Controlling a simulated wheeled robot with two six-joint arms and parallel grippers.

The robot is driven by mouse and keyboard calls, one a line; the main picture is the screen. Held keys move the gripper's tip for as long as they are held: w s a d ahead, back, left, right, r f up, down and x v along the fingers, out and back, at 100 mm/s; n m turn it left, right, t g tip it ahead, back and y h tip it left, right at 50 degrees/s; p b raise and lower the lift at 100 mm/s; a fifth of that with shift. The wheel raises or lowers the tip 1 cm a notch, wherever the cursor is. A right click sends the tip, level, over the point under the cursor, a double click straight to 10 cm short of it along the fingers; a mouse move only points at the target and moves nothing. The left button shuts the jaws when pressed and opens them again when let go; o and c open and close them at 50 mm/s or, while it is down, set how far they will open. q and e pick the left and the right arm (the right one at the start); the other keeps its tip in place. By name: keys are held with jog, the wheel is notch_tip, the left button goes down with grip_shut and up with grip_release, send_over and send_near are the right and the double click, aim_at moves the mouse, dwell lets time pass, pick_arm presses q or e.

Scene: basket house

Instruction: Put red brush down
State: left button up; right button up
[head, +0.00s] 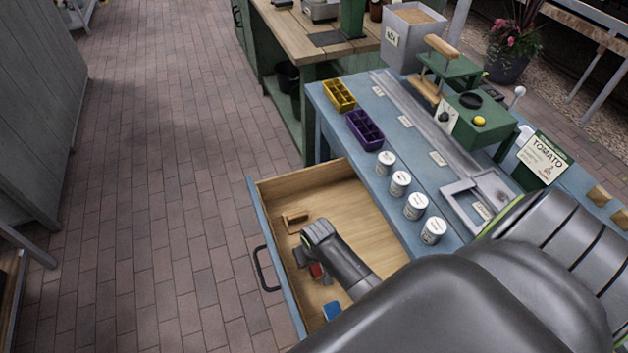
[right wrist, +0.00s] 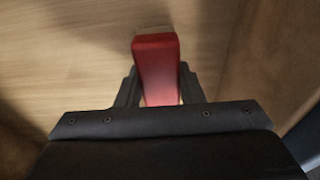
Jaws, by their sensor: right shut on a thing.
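The red brush (right wrist: 156,62) is between the fingers of my right gripper (right wrist: 158,88), which is shut on it. In the right wrist view its pale end points away over a wooden surface. In the head view my right gripper (head: 316,272) is inside the open drawer (head: 362,215), and only a bit of red shows under it. I cannot tell whether the brush touches the drawer floor. My left gripper is not in view.
A wooden brush (head: 295,219) lies in the drawer's far left corner, and a blue item (head: 332,310) lies near its front. Several white tins (head: 400,183), a purple tray (head: 364,130) and a yellow tray (head: 339,95) stand on the blue bench above.

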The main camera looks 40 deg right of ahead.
aim_at(316, 266)
jog(key=shift+f, duration=0.85)
jog(key=shift+f, duration=0.1)
jog(key=o, duration=0.9)
jog(key=shift+r, duration=0.65)
jog(key=r, duration=0.3)
jog(key=s+r+p, duration=0.1)
jog(key=r, duration=0.6)
jog(key=shift+s+a+r, duration=0.25)
jog(key=shift+s+r, duration=0.1)
jog(key=shift+r, duration=0.05)
